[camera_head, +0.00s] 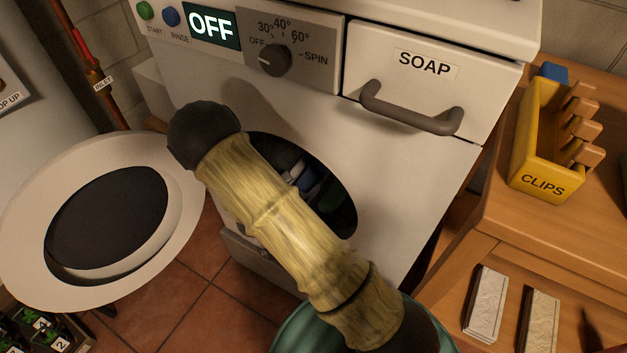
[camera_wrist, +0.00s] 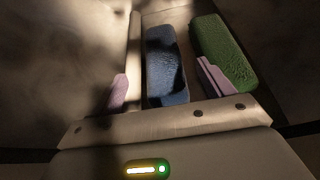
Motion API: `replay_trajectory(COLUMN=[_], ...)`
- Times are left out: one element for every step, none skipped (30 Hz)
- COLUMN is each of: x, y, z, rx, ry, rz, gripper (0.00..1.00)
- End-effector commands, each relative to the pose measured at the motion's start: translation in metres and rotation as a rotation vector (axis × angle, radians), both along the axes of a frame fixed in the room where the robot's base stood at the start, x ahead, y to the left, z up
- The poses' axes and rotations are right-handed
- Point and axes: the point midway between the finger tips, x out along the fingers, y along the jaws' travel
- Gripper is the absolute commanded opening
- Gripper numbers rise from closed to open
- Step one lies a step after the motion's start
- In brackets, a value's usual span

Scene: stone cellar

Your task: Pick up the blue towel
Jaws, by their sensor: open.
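The blue towel (camera_wrist: 166,62) lies as a long, rolled or folded bundle inside the drum, partly in shadow. My gripper (camera_wrist: 162,70) is open, with its two pinkish fingers apart on either side of the near part of the towel in the wrist view. I cannot tell whether either finger touches it. In the head view, my arm crosses the washing machine's round opening and hides most of the drum. A small bluish patch (camera_head: 308,181) shows inside there, and my gripper cannot be made out clearly.
A green bundle (camera_wrist: 222,50) lies just right of the towel, close to the right finger. The washing machine door (camera_head: 30,225) stands open at left. A wooden table (camera_head: 555,225) with a yellow clips box (camera_head: 535,150) is at right. A teal tub (camera_head: 285,340) is below.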

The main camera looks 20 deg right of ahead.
Motion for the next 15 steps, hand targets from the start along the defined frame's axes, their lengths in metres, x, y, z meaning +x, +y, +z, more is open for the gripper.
replay_trajectory(x=[0.000, 0.000, 0.000, 0.000, 0.000, 0.000, 0.000, 0.000, 0.001, 0.002, 0.003, 0.005, 0.007, 0.009, 0.012], y=[0.000, 0.000, -0.001, -0.001, -0.001, -0.001, -0.001, -0.001, -0.003, -0.004, -0.006, -0.009, -0.012, -0.014, -0.018], z=[0.000, 0.000, 0.000, 0.000, 0.000, 0.000, 0.000, 0.000, -0.002, -0.004, -0.006, -0.010, -0.013, -0.016, -0.020], rx=[0.000, 0.000, 0.000, 0.000, 0.000, 0.000, 0.000, 0.000, 0.000, 0.000, -0.001, 0.000, -0.001, -0.001, 0.000], ry=[0.000, 0.000, 0.000, 0.000, 0.000, 0.000, 0.000, 0.000, 0.000, 0.000, 0.001, 0.000, 0.001, 0.001, 0.000], rz=[0.000, 0.000, -0.001, -0.001, -0.001, -0.001, -0.002, -0.002, -0.002, -0.002, -0.003, -0.004, -0.005, -0.005, -0.003], gripper=[0.80, 0.80, 0.80, 0.80, 0.80, 0.80, 0.80, 0.80, 0.80, 0.80, 0.80, 0.80, 0.80, 0.80, 0.80])
